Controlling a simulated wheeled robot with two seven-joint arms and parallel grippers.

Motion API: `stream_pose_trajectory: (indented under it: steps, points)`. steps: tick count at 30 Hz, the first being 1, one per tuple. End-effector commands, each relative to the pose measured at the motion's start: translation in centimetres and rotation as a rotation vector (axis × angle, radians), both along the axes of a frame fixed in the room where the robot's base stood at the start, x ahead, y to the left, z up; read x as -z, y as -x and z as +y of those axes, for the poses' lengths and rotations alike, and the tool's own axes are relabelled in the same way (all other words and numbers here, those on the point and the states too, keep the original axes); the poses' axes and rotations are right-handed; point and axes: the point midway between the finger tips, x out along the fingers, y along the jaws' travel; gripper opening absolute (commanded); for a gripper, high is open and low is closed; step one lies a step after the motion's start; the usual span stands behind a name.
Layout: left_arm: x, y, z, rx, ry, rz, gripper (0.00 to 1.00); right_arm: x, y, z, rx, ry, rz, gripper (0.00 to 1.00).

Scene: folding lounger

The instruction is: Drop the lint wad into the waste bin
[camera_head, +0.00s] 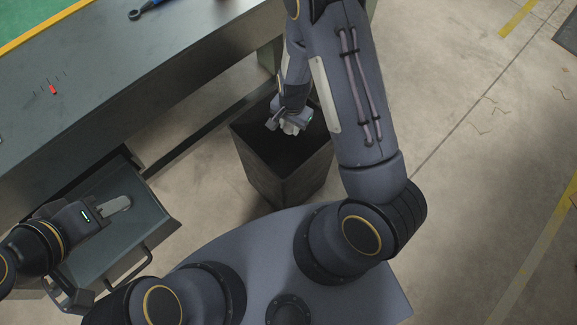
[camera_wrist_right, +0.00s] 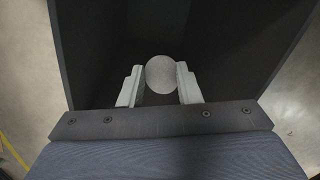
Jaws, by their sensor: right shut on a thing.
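The waste bin (camera_head: 272,183) is a dark, square, open-topped box standing on the floor beside the workbench. My right gripper (camera_head: 289,127) is over the bin's opening, near its far side. In the right wrist view my right gripper (camera_wrist_right: 160,82) is shut on the lint wad (camera_wrist_right: 160,74), a round grey ball between the two pale fingers. The dark inner walls of the bin (camera_wrist_right: 85,50) surround it in that view. My left gripper (camera_head: 118,204) is over an open drawer at the left; its finger gap is not clear.
A grey workbench (camera_head: 110,85) runs along the upper left, with a wrench (camera_head: 147,10) and a small red item (camera_head: 53,89) on it. An open drawer (camera_head: 150,222) with a handle juts out below it.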

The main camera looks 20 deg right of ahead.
Motion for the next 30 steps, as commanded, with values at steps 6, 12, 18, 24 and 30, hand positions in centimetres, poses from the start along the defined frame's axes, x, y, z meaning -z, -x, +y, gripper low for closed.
stream_pose_trajectory:
  steps: [6,12,18,24,30]
  points:
    - [0.2,0.0,0.0,0.0,0.0,0.0,0.36,0.3,0.0,0.0,-0.001,0.0,0.0,0.1]
    - [0.2,0.0,0.0,0.0,0.0,0.0,0.36,0.3,0.0,0.0,-0.001,0.0,0.0,0.46]
    - [0.2,0.0,0.0,0.0,0.0,0.0,0.36,0.3,0.0,0.0,-0.001,0.0,0.0,0.56]
    - [0.0,0.0,0.0,0.0,0.0,0.0,0.36,-0.2,0.0,0.0,-0.001,0.0,-0.001,0.56]
    - [-0.9,0.0,0.0,0.0,0.0,0.0,0.36,-3.3,0.0,-0.1,-0.002,-0.001,-0.003,0.56]
